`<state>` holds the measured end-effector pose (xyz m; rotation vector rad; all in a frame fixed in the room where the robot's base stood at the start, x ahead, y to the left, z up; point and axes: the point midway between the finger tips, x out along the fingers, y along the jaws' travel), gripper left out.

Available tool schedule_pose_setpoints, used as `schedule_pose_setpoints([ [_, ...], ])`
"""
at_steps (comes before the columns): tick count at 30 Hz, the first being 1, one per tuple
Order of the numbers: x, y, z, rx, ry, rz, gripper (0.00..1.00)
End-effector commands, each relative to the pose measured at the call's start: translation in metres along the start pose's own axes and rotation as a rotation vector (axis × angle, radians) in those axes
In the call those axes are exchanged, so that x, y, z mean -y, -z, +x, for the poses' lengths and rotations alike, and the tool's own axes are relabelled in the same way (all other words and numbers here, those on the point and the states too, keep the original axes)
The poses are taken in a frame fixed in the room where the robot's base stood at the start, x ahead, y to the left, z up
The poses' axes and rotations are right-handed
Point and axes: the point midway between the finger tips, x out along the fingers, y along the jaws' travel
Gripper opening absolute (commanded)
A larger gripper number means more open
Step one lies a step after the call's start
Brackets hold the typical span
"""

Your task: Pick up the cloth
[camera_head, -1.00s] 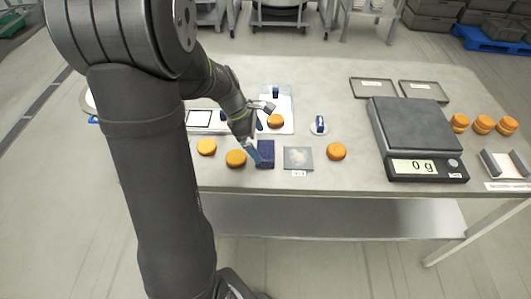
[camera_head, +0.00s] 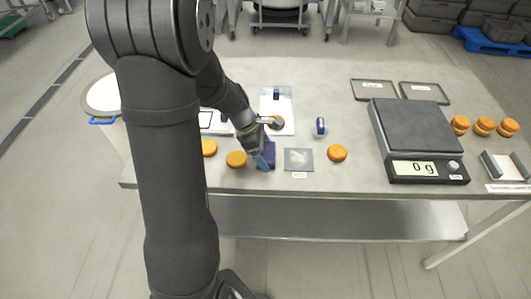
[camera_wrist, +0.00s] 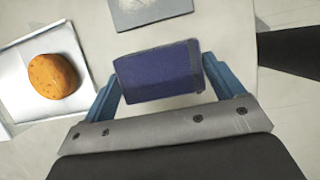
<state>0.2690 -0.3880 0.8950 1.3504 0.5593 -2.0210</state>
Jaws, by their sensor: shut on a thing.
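The cloth is a dark blue folded block (camera_head: 270,154) near the front edge of the table. In the wrist view the cloth (camera_wrist: 158,72) lies between my two blue fingers, one at each side of it. My gripper (camera_head: 264,163) comes down over the cloth from the upper left in the head view and partly hides it. My gripper (camera_wrist: 160,80) is shut on the cloth. I cannot tell whether the cloth is clear of the table.
An orange round (camera_head: 236,159) sits close left of the cloth, and a grey square plate (camera_head: 299,166) close right. Another round (camera_head: 337,153) lies farther right, before the scale (camera_head: 428,172), which reads 0 g. A white board (camera_head: 286,104) with a round stands behind.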

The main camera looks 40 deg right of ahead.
Motion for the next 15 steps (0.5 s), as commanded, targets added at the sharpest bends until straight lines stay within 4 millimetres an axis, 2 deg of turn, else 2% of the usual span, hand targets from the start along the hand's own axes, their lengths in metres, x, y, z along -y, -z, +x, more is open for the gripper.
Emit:
schedule_pose_setpoints([
  [8, -0.001, -0.004, -0.011, 0.001, -0.003, 0.001, 0.64],
  [14, 0.000, -0.019, -0.042, 0.000, -0.006, 0.003, 0.64],
  [15, 0.008, -0.029, -0.042, 0.001, -0.002, 0.006, 0.64],
])
